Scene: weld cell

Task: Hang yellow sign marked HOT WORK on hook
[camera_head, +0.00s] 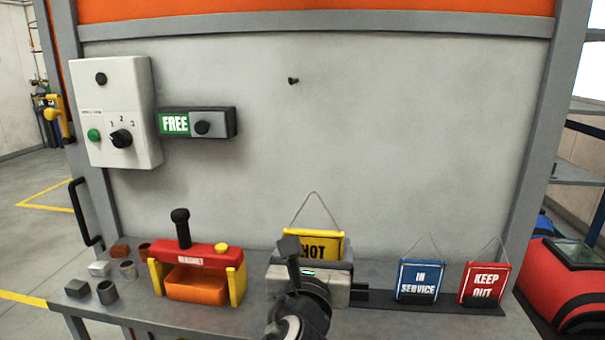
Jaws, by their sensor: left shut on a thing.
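The yellow sign (328,240) stands upright at the middle of the shelf. "HOT" shows on it, and its lower part is hidden behind my gripper. Its thin cord rises in a peak above it. My left gripper (312,264) is in front of the sign and shut on it. The fingertips are partly hidden by the gripper's own body. The small dark hook (293,80) sticks out of the grey panel, well above the sign and slightly left of it. The hook is bare. My right gripper is not in view.
A blue IN SERVICE sign (420,280) and a red KEEP OUT sign (484,284) stand to the right. A red and yellow device (196,256) stands left. A control box (115,140) and FREE slider (198,122) are on the wall. The panel around the hook is clear.

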